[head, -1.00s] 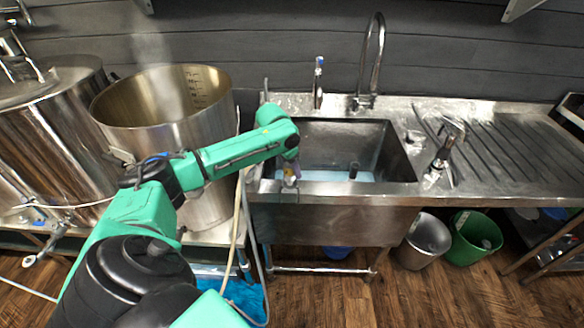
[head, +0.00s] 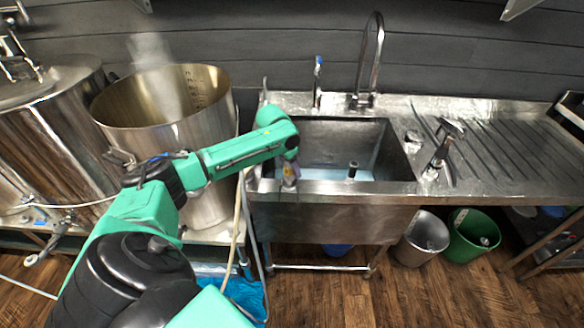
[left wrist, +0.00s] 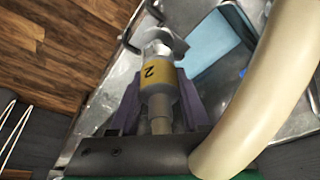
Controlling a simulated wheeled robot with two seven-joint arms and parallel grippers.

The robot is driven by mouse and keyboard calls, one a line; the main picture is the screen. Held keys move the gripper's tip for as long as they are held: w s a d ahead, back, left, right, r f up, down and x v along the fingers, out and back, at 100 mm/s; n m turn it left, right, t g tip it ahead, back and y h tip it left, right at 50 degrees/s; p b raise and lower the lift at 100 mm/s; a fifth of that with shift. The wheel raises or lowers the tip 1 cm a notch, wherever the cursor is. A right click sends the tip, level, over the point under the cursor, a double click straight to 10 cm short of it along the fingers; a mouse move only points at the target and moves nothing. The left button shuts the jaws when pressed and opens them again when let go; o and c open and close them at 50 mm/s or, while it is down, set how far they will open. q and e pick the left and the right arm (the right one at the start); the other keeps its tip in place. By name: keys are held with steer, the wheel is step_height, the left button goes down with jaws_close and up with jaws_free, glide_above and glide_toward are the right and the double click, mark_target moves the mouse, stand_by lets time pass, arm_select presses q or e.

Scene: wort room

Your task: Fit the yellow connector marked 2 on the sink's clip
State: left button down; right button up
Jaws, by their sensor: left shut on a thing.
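My left gripper (head: 289,178) is at the front left of the sink (head: 330,187), over its front rim. In the left wrist view, its purple fingers (left wrist: 157,108) are shut on a grey-white connector (left wrist: 158,103) with a yellow band marked 2 (left wrist: 158,76). A shiny metal piece (left wrist: 165,42) shows at the connector's far end, by the sink's edge. I cannot tell whether it is the clip or part of the connector, or whether the connector is seated. My right gripper is not in view.
A thick beige hose (left wrist: 268,85) curves close beside the gripper in the wrist view. A large open steel pot (head: 165,125) stands left of the sink. A tap (head: 366,75) rises behind the basin, and a ribbed drainboard (head: 510,150) lies to the right.

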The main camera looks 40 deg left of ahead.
arm_select(q)
steer(key=shift+f+b, duration=0.35)
steer(key=shift+f, duration=0.8)
steer(key=shift+c, duration=1.5)
jaws_free()
steer(key=shift+r, duration=0.1)
steer(key=b+v, duration=0.1)
steer(key=v, duration=1.3)
steer(key=shift+s+r, duration=0.15)
